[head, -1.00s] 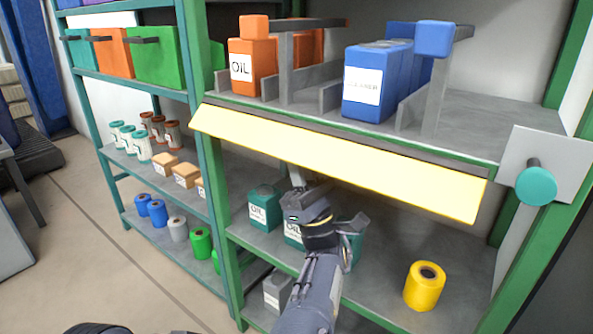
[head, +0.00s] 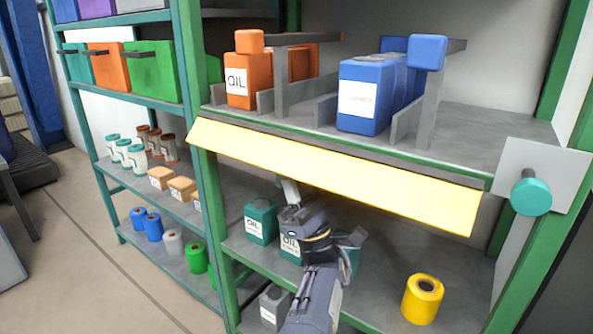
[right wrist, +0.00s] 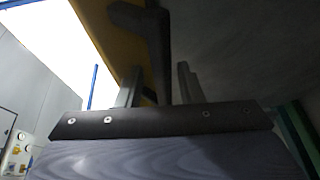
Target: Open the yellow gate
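The yellow gate (head: 335,178) is a long panel along the front edge of the upper shelf. It slants out and down from that edge. My right gripper (head: 290,190) is under the middle of the gate, with its fingertips close to the panel's lower edge and partly hidden by it. In the right wrist view the two fingers (right wrist: 160,82) stand apart, with the yellow underside of the gate (right wrist: 108,35) above and to the left. A dark bar shows between and beyond the fingers; I cannot tell whether they touch it. My left gripper is not in view.
Orange oil cans (head: 241,88) and blue cans (head: 362,98) stand on the upper shelf behind the gate. A teal knob on a grey plate (head: 530,196) is at the right post. Green cans (head: 261,222) and a yellow roll (head: 422,299) stand on the shelf below.

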